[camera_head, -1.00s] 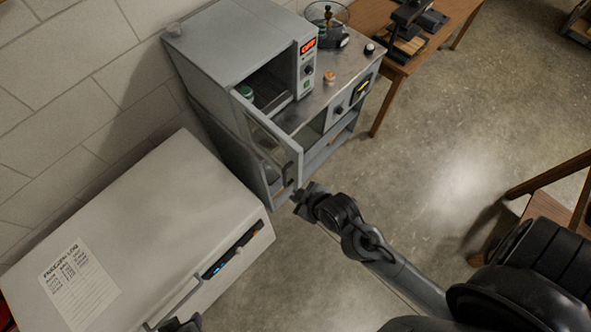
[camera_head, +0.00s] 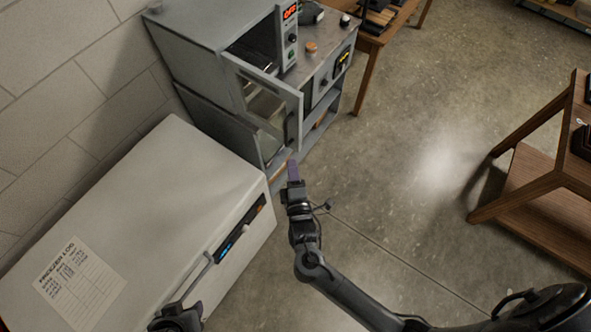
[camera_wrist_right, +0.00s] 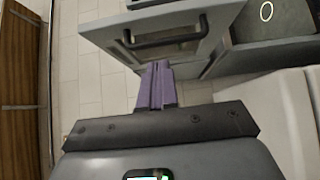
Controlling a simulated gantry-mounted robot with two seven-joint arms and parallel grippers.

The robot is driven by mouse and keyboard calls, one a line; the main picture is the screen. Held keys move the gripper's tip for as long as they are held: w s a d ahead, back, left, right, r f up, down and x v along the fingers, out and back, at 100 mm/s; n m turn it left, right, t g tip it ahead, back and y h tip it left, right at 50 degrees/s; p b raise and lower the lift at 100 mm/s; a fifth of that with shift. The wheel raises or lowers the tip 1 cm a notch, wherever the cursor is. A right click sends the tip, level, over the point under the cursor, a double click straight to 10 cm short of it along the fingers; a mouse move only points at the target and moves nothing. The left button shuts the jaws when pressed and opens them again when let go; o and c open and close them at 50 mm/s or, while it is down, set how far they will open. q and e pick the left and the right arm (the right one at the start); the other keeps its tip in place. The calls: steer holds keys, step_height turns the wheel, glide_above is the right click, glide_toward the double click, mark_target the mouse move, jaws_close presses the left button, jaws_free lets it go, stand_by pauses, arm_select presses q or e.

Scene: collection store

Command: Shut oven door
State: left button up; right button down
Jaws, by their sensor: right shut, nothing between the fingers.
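The grey oven (camera_head: 205,22) stands against the wall, with a red lit display on its front panel. Its windowed door (camera_head: 296,104) hangs open, swung out toward me. The door with its dark bar handle (camera_wrist_right: 165,40) also shows in the right wrist view. My right gripper (camera_head: 293,172) has its purple fingers together and empty, just below the door's outer lower corner in the head view. In the wrist view its fingers (camera_wrist_right: 157,85) point at the door below the handle; contact cannot be told. My left gripper (camera_head: 178,318) shows only partly at the bottom edge; its fingers are unclear.
A white freezer (camera_head: 150,200) with a log sheet stands left of my right arm. The oven stands on a metal bench (camera_head: 318,62) with shelves. Wooden tables stand at the back (camera_head: 362,50) and right (camera_head: 530,190). The concrete floor between is clear.

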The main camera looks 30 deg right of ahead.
glide_toward(295, 127)
steer(key=w, duration=0.1)
steer(key=w+a, duration=0.2)
steer(key=w, duration=0.1)
steer(key=shift+w+p, duration=0.15)
steer(key=shift+p, duration=0.15)
steer(key=d, duration=0.1)
steer(key=w+d+p, duration=0.1)
steer(key=d, duration=0.1)
steer(key=shift+w+d, duration=0.15)
steer(key=shift+d, duration=0.1)
steer(key=shift+f, duration=0.1)
steer(key=shift+d, duration=0.1)
